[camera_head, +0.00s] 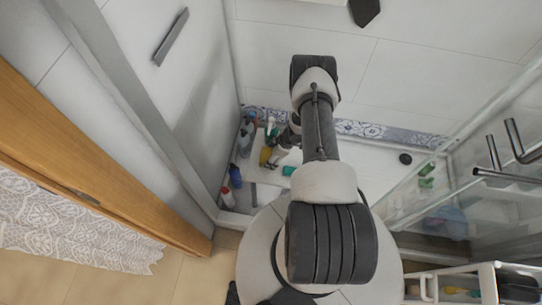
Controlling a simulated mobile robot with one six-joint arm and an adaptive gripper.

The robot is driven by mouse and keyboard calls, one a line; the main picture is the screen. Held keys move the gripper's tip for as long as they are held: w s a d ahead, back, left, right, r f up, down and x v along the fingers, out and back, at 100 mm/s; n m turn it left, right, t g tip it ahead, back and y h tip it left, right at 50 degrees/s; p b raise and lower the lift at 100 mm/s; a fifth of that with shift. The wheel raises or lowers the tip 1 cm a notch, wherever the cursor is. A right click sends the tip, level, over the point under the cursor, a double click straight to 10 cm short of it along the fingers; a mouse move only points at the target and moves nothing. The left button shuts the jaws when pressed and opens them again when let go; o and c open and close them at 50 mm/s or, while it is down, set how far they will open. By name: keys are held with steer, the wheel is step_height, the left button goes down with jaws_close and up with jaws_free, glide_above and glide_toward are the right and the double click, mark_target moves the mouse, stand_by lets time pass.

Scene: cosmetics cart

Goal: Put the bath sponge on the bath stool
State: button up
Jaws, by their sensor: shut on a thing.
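My gripper (281,156) is small and partly hidden behind my forearm, low over the far floor of the shower area. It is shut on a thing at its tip. A small teal-green piece (288,171) shows just below it and is probably the bath sponge, though its shape is too small to be sure. A pale flat surface (262,177) below and left of the gripper may be the bath stool. My arm covers its right part, and I cannot tell whether the teal piece touches it.
A yellow item (266,156) stands close left of the gripper. Several bottles crowd the left corner, including a blue one (235,175) and a red-and-white one (227,197). A glass panel (430,185) with metal handles is at right.

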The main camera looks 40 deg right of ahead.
steer(key=o, duration=1.1)
steer(key=shift+f, duration=0.1)
